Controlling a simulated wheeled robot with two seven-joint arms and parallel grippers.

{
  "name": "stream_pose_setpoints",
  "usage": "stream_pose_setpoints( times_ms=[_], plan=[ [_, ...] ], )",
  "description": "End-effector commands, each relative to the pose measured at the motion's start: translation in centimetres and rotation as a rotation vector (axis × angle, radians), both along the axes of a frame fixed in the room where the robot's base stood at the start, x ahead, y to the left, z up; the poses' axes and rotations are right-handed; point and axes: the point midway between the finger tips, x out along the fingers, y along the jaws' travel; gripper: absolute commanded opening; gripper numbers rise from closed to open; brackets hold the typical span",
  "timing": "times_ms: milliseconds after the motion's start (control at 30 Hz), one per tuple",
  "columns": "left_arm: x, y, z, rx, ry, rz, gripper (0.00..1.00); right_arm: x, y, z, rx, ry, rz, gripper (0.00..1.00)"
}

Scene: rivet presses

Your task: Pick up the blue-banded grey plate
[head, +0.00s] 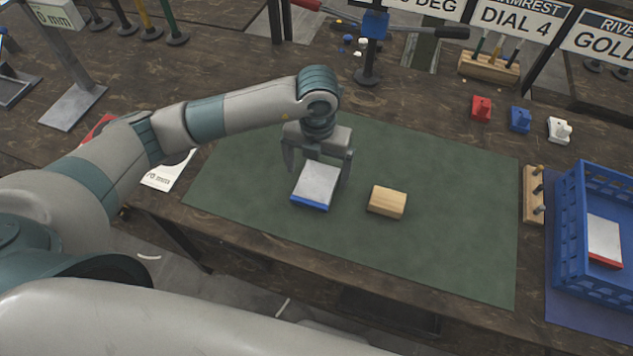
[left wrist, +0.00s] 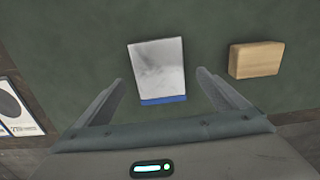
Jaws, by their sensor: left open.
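The blue-banded grey plate (head: 316,184) lies on the green mat (head: 440,240), its blue band along the edge nearest me. It also shows in the left wrist view (left wrist: 157,68), with its blue edge toward the gripper. My left gripper (head: 318,172) is open over the plate, one finger on either side of it in the head view. In the left wrist view the open fingers (left wrist: 160,88) reach to about the blue edge and most of the plate lies beyond them. I cannot tell the height of the fingertips above the mat. My right gripper is not in view.
A wooden block (head: 387,201) lies on the mat just right of the plate. A blue crate (head: 569,240) holding a red-banded grey plate (head: 604,239) stands at the right. A wooden peg rack (head: 534,195) is beside it. Red, blue and white pieces (head: 520,119) stand behind the mat.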

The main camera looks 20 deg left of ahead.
Motion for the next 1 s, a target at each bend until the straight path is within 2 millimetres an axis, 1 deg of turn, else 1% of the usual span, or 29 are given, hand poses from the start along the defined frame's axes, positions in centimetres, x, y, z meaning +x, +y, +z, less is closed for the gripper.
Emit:
stream_pose_setpoints(
  times_ms=[33,100,200,333,433,833,867,900,967,1000],
  plan=[
    [-0.2,0.1,-0.3,0.002,0.005,0.002,0.92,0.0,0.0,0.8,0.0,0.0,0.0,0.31],
    [-0.2,0.2,-1.2,0.001,0.005,0.001,0.92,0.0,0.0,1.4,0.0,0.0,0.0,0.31],
    [-0.2,0.2,-2.6,0.001,0.004,0.002,0.92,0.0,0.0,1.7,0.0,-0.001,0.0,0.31],
    [-0.1,0.2,-3.6,0.0,0.001,0.0,0.92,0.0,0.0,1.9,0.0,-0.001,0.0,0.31],
    [-0.1,0.2,-3.8,0.001,0.001,0.0,0.92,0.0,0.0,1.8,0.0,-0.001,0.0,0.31],
    [-0.1,0.1,-3.8,0.0,0.0,0.0,0.92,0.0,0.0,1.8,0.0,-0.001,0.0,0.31],
    [-0.1,0.1,-3.8,0.0,0.0,0.0,0.85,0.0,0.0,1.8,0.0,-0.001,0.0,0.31],
    [-0.1,0.1,-3.8,0.0,0.0,0.0,0.75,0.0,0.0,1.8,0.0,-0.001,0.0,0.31],
    [-0.1,0.1,-3.8,0.0,0.0,0.0,0.61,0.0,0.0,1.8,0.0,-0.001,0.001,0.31],
    [-0.1,0.1,-3.8,0.0,0.0,0.0,0.52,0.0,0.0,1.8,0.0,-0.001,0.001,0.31]
  ],
)
